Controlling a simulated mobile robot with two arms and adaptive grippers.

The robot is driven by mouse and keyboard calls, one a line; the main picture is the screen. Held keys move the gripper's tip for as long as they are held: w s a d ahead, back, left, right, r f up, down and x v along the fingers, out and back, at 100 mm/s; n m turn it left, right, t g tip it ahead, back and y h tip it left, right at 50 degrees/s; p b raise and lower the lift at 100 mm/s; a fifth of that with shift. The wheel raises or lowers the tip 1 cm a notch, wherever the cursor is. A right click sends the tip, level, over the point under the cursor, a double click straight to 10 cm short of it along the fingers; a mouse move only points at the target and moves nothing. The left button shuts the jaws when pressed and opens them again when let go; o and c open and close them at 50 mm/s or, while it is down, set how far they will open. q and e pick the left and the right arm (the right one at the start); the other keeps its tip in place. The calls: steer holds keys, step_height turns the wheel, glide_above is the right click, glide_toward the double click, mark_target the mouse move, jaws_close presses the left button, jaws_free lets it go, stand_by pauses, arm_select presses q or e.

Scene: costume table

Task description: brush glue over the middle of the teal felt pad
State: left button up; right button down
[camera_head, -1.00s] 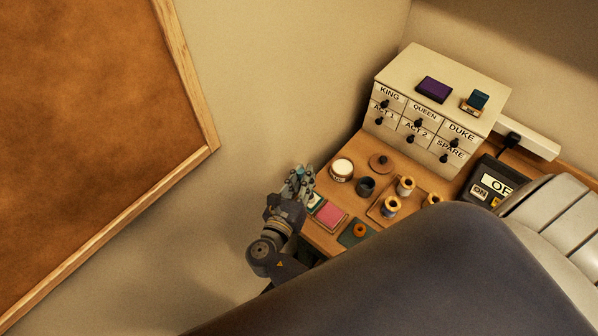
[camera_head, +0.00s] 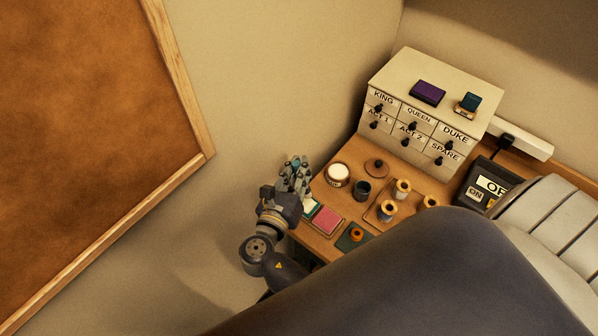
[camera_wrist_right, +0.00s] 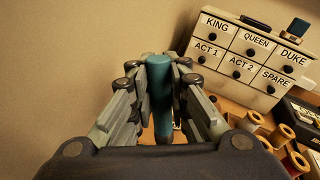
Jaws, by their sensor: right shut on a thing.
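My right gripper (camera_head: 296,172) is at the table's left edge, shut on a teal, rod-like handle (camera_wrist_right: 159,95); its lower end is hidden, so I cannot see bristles. A small teal pad (camera_head: 309,207) with a pale middle lies just below the gripper in the head view, partly covered by it. I cannot tell whether the handle's tip touches the pad. An open jar with a white top surface (camera_head: 338,171), perhaps the glue, stands to the gripper's right. A brown knobbed lid (camera_head: 376,166) lies behind it. My left gripper is not in view.
A pink pad (camera_head: 327,220) lies beside the teal one, and a dark green square with an orange spool (camera_head: 356,234) is nearer. A dark cup (camera_head: 361,188) and thread spools (camera_head: 402,188) stand to the right. A labelled drawer cabinet (camera_head: 418,117) closes off the back.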

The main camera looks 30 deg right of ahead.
mark_target(299, 164)
steer(key=shift+r, duration=1.55)
steer(key=shift+f, duration=0.15)
